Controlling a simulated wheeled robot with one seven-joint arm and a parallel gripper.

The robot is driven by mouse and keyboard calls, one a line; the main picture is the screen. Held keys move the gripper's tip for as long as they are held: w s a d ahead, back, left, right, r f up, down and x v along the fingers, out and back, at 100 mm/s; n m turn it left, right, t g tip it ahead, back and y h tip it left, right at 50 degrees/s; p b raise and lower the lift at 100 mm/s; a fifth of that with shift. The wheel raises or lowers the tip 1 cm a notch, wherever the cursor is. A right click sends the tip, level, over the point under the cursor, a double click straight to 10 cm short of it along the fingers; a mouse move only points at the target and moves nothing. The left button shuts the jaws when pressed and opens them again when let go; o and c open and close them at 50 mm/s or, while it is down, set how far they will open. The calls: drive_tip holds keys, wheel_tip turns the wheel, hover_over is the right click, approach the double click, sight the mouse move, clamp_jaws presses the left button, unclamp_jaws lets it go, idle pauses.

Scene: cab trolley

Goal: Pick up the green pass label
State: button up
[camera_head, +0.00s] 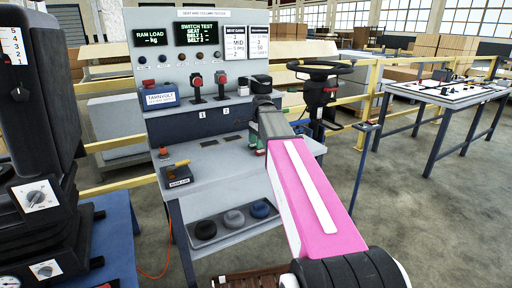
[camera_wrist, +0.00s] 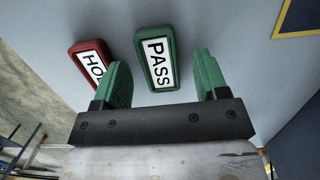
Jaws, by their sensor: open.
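The green pass label (camera_wrist: 156,58) is a rounded green block with a white face reading PASS. In the wrist view it lies on the grey bench top, between and just beyond the open fingers of my gripper (camera_wrist: 163,82). The fingers have green pads, and nothing is held. The red hold label (camera_wrist: 91,64) lies just left of the pass label, close to the left finger, which covers part of it. In the head view my arm hides most of this spot; my gripper (camera_head: 257,148) is low over the right part of the bench.
The bench (camera_head: 210,160) has a back panel with screens, lamps and red-topped levers (camera_head: 195,82). A blue box (camera_head: 159,97) and a small box with a yellow handle (camera_head: 177,174) stand left. A steering wheel (camera_head: 320,70) is beyond, right. A dark blue panel (camera_wrist: 297,18) shows at upper right.

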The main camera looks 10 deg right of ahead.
drive_tip(key=shift+f, duration=0.1)
drive_tip(key=shift+c, duration=0.3)
drive_tip(key=c, duration=0.9)
drive_tip(key=shift+c, duration=0.2)
